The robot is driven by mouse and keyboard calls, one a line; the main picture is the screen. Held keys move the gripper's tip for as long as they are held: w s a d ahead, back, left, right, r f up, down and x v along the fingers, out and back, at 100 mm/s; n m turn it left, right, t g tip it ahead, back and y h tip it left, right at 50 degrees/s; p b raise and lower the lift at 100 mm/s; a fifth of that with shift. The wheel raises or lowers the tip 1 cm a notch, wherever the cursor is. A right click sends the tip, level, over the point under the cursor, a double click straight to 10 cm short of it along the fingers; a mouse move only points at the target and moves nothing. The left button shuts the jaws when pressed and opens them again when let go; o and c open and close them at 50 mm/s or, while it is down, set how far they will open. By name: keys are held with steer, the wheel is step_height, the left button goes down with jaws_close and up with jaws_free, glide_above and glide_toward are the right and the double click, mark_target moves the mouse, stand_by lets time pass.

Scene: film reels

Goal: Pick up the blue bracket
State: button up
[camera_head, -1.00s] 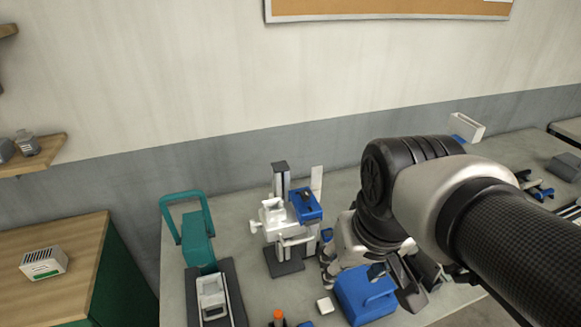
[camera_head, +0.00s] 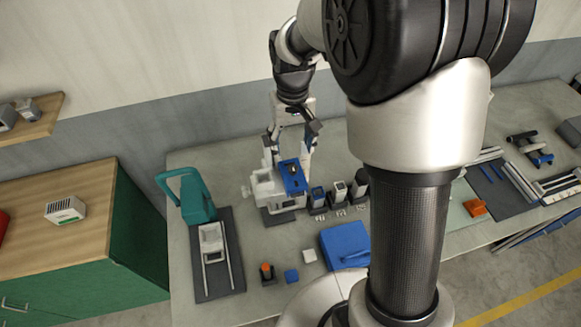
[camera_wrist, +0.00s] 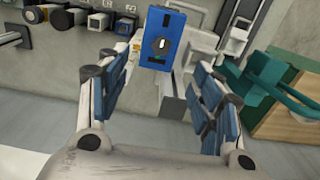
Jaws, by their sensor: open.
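The blue bracket, which looks to be the flat blue piece (camera_head: 293,178) with a dark part on its face, sits on a white and grey fixture (camera_head: 262,190). In the wrist view the blue bracket (camera_wrist: 163,38) stands upright in the picture, just beyond the fingertips. My gripper (camera_head: 290,150) is open and reaches down over the fixture from behind, a finger on each side of the bracket. In the wrist view my gripper (camera_wrist: 160,75) is empty, with the bracket between the finger lines. Whether a finger touches it I cannot tell.
A teal press-like tool (camera_head: 197,205) stands left of the fixture. Several small dark-based parts (camera_head: 338,190) stand close to its right. A blue case (camera_head: 345,245), a small blue block (camera_head: 291,275) and an orange-topped button (camera_head: 266,270) lie in front. My arm hides the bench's middle right.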

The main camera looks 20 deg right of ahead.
mark_target(293, 166)
step_height(293, 166, down, 6)
steer(key=f, duration=0.4)
steer(key=shift+s+f+p, duration=0.15)
steer(key=shift+s+p, duration=0.15)
steer(key=shift+p, duration=0.05)
steer(key=shift+w+f, duration=0.1)
steer(key=shift+f, duration=0.35)
steer(key=shift+c, duration=0.6)
steer(key=c, duration=0.9)
steer(key=shift+r, duration=0.1)
